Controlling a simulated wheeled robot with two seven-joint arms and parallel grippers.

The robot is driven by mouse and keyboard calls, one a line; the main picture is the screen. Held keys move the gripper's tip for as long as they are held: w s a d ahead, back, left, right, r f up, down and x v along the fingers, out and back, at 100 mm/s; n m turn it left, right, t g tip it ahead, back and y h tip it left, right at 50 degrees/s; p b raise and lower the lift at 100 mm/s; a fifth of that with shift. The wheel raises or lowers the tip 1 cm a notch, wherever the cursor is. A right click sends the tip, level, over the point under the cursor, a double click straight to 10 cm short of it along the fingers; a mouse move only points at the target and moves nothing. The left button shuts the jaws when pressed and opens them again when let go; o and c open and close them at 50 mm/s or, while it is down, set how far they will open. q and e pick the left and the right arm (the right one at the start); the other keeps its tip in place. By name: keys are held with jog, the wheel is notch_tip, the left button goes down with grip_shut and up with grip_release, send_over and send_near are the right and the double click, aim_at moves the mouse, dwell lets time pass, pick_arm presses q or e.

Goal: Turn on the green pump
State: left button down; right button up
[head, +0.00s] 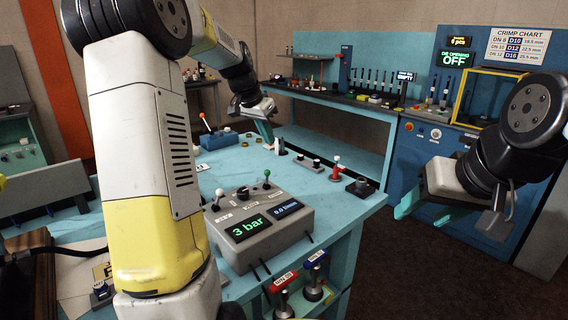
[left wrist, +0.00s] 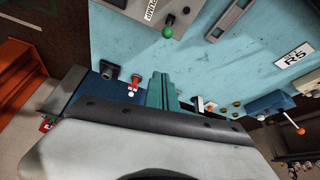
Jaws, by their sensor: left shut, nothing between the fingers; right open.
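A grey control box (head: 255,232) stands at the near end of the blue bench, with lit displays reading "3 bar" and, less clearly, a flow value. A lever with a green ball (head: 267,174) rises from its back right. In the left wrist view a green ball (left wrist: 168,31) shows near the top, beside a tag that seems to read "PUMP". My left gripper (head: 268,130) is shut and empty over the bench's far part, well beyond the box; its teal fingers (left wrist: 162,90) show together. My right gripper (head: 440,210) is open and empty, right of the bench.
A blue unit with an orange-tipped lever (head: 204,120) stands further back. A blue machine (head: 425,150) stands at the right.

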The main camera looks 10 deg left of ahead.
aim_at(267, 177)
dwell(0.3)
pick_arm(q)
jog(key=f, duration=0.3)
jog(key=w+f, duration=0.1)
jog(key=f, duration=0.2)
jog(key=d+f, duration=0.1)
jog(key=f, duration=0.2)
jog(key=shift+w+f, duration=0.1)
jog(key=shift+w, duration=0.15)
jog(key=shift+s+a+f, duration=0.1)
jog(key=shift+s+a, duration=0.2)
jog(key=shift+s, duration=0.35)
